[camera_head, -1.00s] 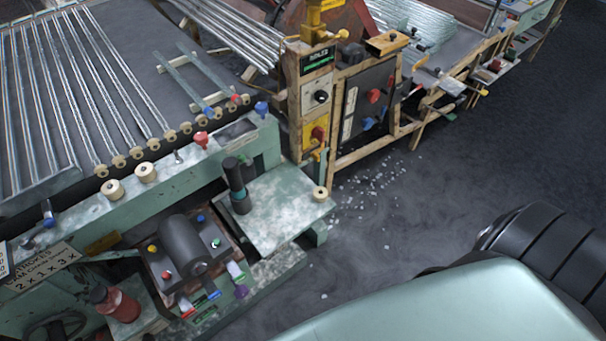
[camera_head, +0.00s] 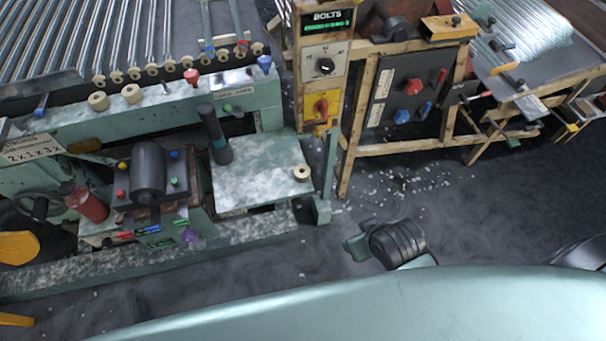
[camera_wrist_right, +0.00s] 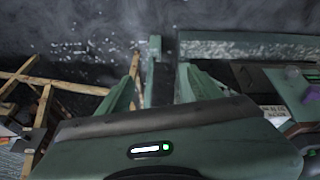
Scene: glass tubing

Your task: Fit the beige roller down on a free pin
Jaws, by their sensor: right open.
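A beige roller (camera_head: 302,173) sits near the right front corner of the pale green side table. Two more beige rollers, a left one (camera_head: 98,101) and a right one (camera_head: 131,93), sit on the green rail. A small bare pin (camera_head: 166,88) appears to stand on the rail to their right. My right gripper is open and empty in the right wrist view (camera_wrist_right: 160,68), its two green fingers apart. In the head view it seems to be the green part (camera_head: 357,247) in front of my dark wrist, right of and below the table.
A dark upright cylinder (camera_head: 215,135) stands on the table (camera_head: 262,165), left of the corner roller. Red (camera_head: 192,77) and blue (camera_head: 265,64) knobs stand along the rail. A wooden-framed control post (camera_head: 325,90) rises behind. Open floor with scattered pale bits lies to the right.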

